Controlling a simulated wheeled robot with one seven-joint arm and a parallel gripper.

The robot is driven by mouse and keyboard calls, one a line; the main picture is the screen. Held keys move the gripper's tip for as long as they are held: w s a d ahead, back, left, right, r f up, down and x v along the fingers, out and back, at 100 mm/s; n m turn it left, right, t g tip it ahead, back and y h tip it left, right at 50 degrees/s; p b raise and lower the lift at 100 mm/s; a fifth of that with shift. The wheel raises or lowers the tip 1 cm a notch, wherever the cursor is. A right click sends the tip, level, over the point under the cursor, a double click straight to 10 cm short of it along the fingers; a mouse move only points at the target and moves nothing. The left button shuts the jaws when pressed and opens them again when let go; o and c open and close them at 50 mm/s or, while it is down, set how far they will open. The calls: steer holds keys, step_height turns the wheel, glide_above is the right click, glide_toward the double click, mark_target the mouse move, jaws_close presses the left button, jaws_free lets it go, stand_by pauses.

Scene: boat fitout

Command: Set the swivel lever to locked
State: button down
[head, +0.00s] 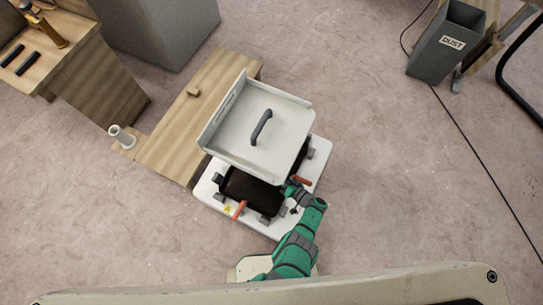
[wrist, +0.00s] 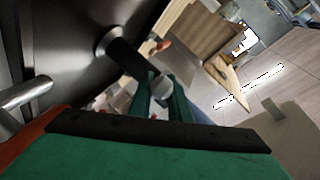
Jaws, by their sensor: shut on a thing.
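A seat-like unit has a pale tray-shaped top (head: 285,140) with a dark handle, above a dark box (head: 245,188) on a white base plate (head: 212,195). Two red levers show at the unit, one at the right (head: 304,181) and one at the front left (head: 239,210). My gripper (head: 291,188) is at the dark box's right front corner, close to the right red lever.
A grey dust bin (head: 444,50) stands at the upper right. The carpet right of the unit is clear apart from a thin dark cable.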

steer(key=c, duration=1.6)
jaws_free()
steer(key=shift+c, duration=0.2)
steer(key=shift+s+d, duration=0.15)
steer(key=v, duration=1)
steer(key=shift+s+d, duration=0.15)
steer(key=shift+s, duration=0.05)
steer(key=shift+r, duration=0.1)
